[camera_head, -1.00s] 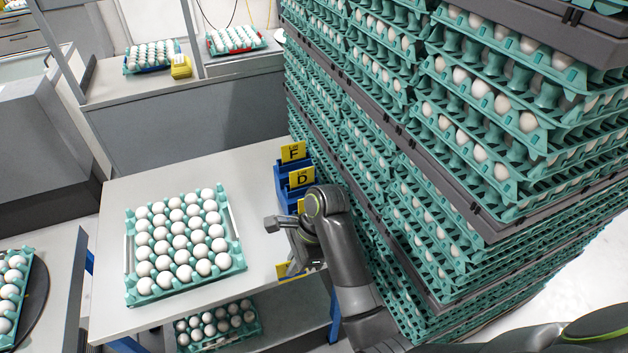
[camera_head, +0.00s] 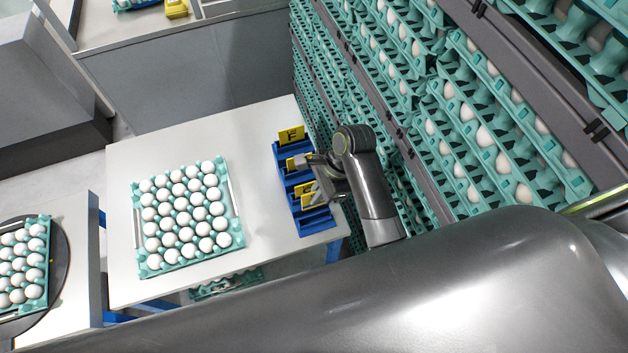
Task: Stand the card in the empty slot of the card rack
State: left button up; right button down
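The blue card rack (camera_head: 283,152) stands at the right edge of the white table, with yellow cards in a row. The card marked F (camera_head: 291,135) is at the back and another card (camera_head: 292,163) stands in front of it. A third card (camera_head: 303,188) is partly hidden by my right gripper (camera_head: 307,178). My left gripper is not visible.
A teal egg tray (camera_head: 153,262) full of white eggs sits on the white table (camera_head: 262,262), left of the rack. Tall stacks of egg trays (camera_head: 440,110) rise close on the right. Another tray (camera_head: 45,228) is at the lower left.

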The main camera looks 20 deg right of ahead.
aim_at(317, 206)
jog(key=shift+s+f, duration=0.1)
jog(key=shift+f, duration=0.4)
notch_tip(317, 206, down, 4)
jog(key=shift+r, duration=0.2)
jog(key=shift+f, duration=0.7)
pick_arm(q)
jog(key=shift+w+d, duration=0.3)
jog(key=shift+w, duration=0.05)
pick_arm(e)
jog(key=shift+f, duration=0.1)
pick_arm(q)
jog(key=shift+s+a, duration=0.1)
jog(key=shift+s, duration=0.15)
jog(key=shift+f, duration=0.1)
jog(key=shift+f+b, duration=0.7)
jog(key=shift+b, duration=0.05)
pick_arm(e)
jog(key=shift+f, duration=2.1)
jog(key=c, duration=1.6)
grip_release()
